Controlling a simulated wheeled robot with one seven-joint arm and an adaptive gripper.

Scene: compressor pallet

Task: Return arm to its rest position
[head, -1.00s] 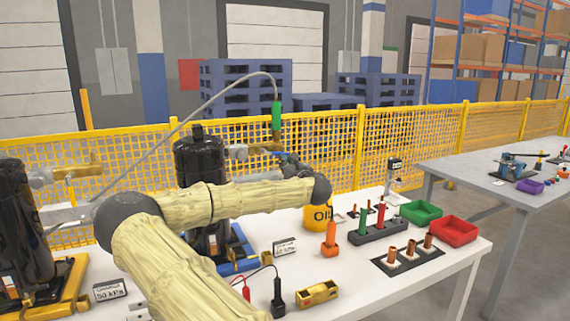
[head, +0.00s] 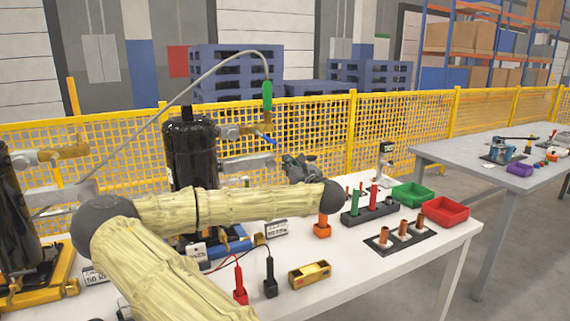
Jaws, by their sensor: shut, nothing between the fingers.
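My arm (head: 160,208), in a pale cover with dark joints, reaches across the front of the white table in the head view. My gripper (head: 291,162) is small and dark, beyond the dark joint at the arm's far end. It is shut and empty, above the table and right of the black compressor (head: 190,150). The fingers are small and partly hard to make out. A grey hose with a green end (head: 267,95) arches above the compressor's brass fitting (head: 240,130), which has a blue lever. My gripper is apart from the hose end. The arm hides the compressor's lower part.
The table holds an orange part (head: 322,226), a dark rack (head: 370,212), copper pieces on a plate (head: 402,234), green (head: 412,195) and red (head: 446,210) bins, red and black probes, and a yellow level (head: 309,274). Another compressor stands left. Yellow mesh fence (head: 400,130) runs behind.

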